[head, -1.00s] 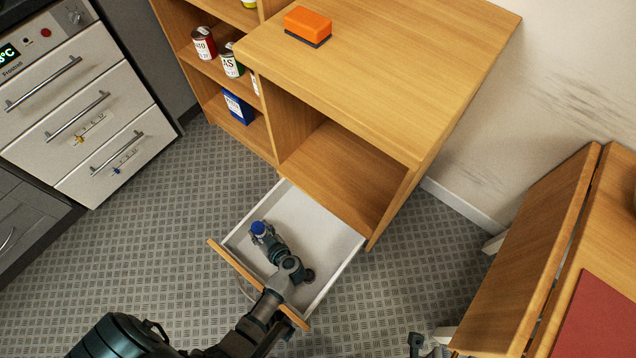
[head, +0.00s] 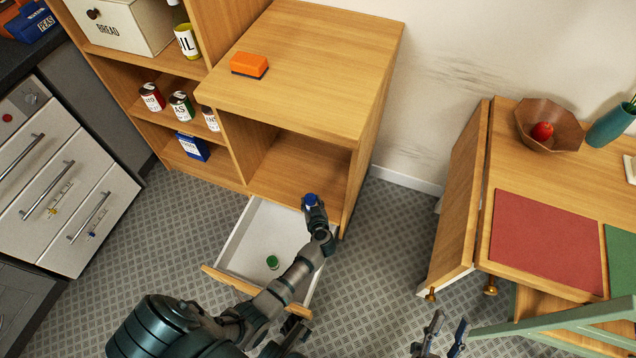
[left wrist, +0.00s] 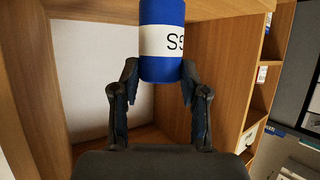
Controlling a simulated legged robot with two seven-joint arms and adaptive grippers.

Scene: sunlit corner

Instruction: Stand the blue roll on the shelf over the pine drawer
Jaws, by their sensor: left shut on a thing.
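My left gripper (head: 312,204) is shut on the blue roll (head: 310,199), just in front of the opening of the shelf (head: 306,168) over the drawer. In the left wrist view the blue roll (left wrist: 162,68), with a white label, sits between the two fingers (left wrist: 160,92); its top is cut off by the picture edge. The pine drawer (head: 240,243) is pulled out below, with a white inside. A small green roll (head: 272,262) stands in it. My right gripper (head: 440,338) is open and empty at the bottom edge.
The shelf compartment looks empty. An orange sponge (head: 250,65) lies on the cabinet top (head: 310,60). Several tins and a blue box (head: 193,147) fill the shelves to the left. A table with a folded leaf (head: 462,205) stands at the right.

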